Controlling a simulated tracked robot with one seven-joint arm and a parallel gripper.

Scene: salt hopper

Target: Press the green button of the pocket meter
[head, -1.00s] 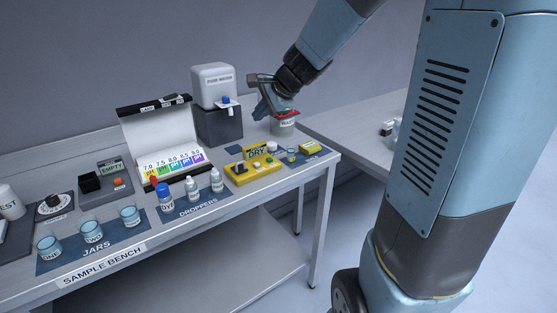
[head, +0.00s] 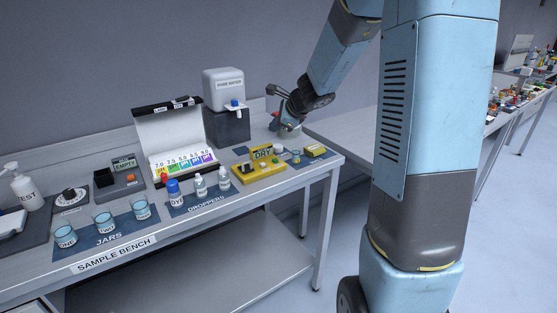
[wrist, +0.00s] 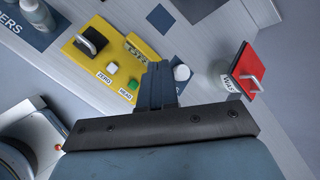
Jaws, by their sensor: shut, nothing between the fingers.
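The yellow meter (head: 262,172) lies on the right part of the bench, with a black socket on its left. In the wrist view the meter (wrist: 88,58) shows a white button marked ZERO (wrist: 111,67) and a green button marked READ (wrist: 133,84). My gripper (wrist: 157,68) is shut and empty. In the wrist view its fingers show just right of the green button, apart from it in the picture. In the head view my gripper (head: 288,127) hangs behind and right of the meter. The green button is too small to make out there.
A white waste cup (wrist: 222,76) with a red flap (wrist: 246,70) stands right of my fingers.

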